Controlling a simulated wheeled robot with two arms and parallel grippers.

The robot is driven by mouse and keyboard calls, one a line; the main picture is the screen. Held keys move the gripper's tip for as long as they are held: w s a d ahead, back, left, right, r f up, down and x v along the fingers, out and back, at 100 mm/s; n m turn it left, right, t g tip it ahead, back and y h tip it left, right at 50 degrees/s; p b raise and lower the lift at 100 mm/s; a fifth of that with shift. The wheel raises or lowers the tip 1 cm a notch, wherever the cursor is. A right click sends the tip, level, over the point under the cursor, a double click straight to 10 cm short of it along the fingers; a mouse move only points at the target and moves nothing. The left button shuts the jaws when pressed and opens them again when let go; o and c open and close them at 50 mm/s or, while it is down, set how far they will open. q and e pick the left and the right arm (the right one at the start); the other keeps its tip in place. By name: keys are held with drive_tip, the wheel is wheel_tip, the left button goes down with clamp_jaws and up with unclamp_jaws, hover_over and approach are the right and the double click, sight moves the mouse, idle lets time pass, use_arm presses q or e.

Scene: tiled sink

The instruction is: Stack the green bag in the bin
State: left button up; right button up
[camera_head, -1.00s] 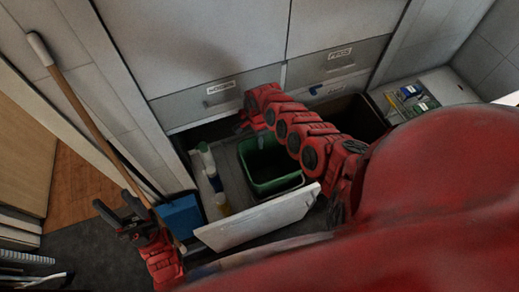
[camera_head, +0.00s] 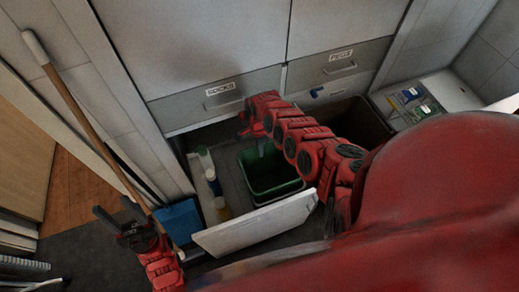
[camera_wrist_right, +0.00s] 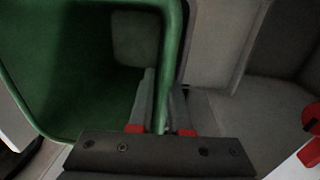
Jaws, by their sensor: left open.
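A green open-topped container (camera_head: 272,188), the only large green thing in view, stands in the pulled-out drawer. It looks like a rigid tub rather than a soft bag, and it also fills the left of the right wrist view (camera_wrist_right: 60,110). My right gripper (camera_wrist_right: 162,118) has one finger inside the container and one outside, with its rim between them. I cannot tell whether the fingers press on the rim. A dark bin (camera_head: 368,125) stands to the right, partly hidden by my right arm. My left gripper (camera_head: 113,217) is open and empty, left of the drawer.
Several bottles (camera_head: 212,182) stand left of the green container. A white drawer front (camera_head: 255,225) lies in front of it. A blue box (camera_head: 180,221) and a leaning broom handle (camera_head: 75,105) are at the left. Labelled cabinet panels (camera_head: 225,92) rise behind.

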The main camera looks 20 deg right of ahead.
wheel_tip(320, 180, up, 11)
drive_tip(key=w+p, duration=0.1)
drive_tip(key=p, duration=0.3)
drive_tip(key=shift+r, duration=0.2)
drive_tip(key=shift+f, duration=0.1)
